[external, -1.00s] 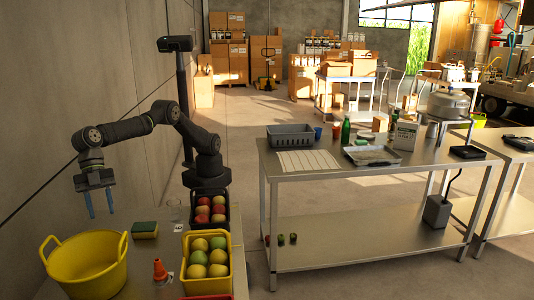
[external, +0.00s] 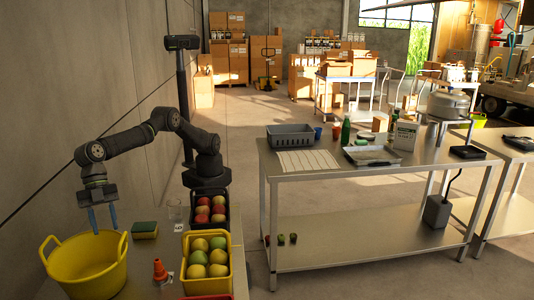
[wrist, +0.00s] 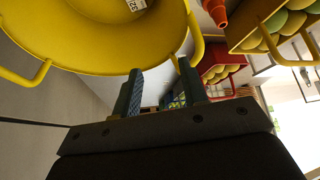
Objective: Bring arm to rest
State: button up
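My gripper (external: 104,220) hangs from my bent arm at the left, fingers pointing down, over the far side of the yellow tub (external: 75,285). Its two blue fingers are spread apart with nothing between them. In the wrist view my gripper (wrist: 159,68) also shows two separate fingers. The tub's rim (wrist: 100,66) passes just beyond the fingertips there; I cannot tell whether they touch it.
A yellow crate (external: 206,285) of fruit and a dark crate (external: 205,228) of red fruit stand further right. A steel table (external: 330,178) stands beyond.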

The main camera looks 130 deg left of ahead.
jog(key=shift+x, duration=3)
jog(key=shift+s, duration=0.1)
